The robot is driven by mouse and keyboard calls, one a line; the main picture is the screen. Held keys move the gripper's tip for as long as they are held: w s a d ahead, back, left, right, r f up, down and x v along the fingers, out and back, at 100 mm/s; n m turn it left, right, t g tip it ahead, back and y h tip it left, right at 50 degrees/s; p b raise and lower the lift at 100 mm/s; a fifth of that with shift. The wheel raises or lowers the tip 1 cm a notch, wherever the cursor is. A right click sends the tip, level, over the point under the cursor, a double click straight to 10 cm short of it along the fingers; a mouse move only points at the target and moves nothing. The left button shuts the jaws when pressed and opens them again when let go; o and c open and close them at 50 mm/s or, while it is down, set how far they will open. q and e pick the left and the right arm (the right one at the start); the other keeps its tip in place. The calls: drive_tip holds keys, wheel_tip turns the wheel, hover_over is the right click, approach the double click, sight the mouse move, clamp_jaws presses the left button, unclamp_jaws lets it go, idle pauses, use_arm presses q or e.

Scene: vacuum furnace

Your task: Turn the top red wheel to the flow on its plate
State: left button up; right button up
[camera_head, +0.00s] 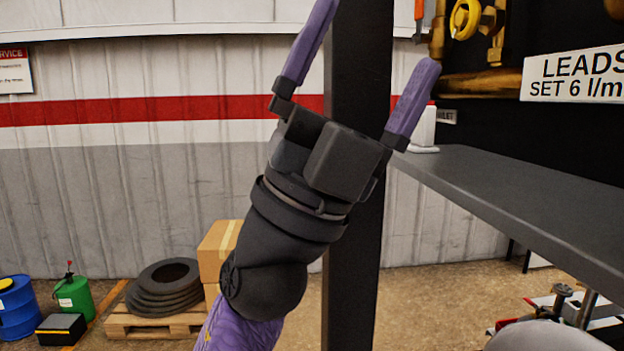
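No red wheel shows in this view. A white plate (575,75) at the upper right reads "LEADS SET 6 l/m", cut off by the right edge. Left of it, a yellow round wheel (465,18) sits on brass pipework (482,84), partly cut off by the top edge. My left gripper (376,30) is raised in the middle, with its two purple fingers spread wide and nothing between them. It is left of the plate and the yellow wheel and apart from both in the picture. My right gripper is not in view.
A dark upright post (352,290) stands behind my gripper. A grey shelf (520,195) runs along the right below the plate. A pallet (150,322) with tyres, a carton (218,250), and blue (18,310) and green drums (74,297) stand at the lower left.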

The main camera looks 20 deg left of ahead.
use_arm(q)
drive_tip(key=w+a+f+n+t+y, duration=0.2)
drive_tip(key=n+t+y, duration=0.4)
drive_tip(key=n+y, duration=0.3)
drive_tip(key=w+a+f+n+t+y, duration=0.2)
drive_tip(key=f+n+t+y, duration=0.3)
drive_tip(key=n+y, duration=0.4)
drive_tip(key=w+a+f+n+t+y, duration=0.2)
drive_tip(key=w+f+n+t+y, duration=0.2)
drive_tip(key=n+t+y, duration=0.3)
drive_tip(key=n+y, duration=0.2)
drive_tip(key=n, duration=0.1)
drive_tip(key=shift+a+f, duration=0.15)
drive_tip(key=shift+a, duration=0.2)
drive_tip(key=shift+w, duration=0.1)
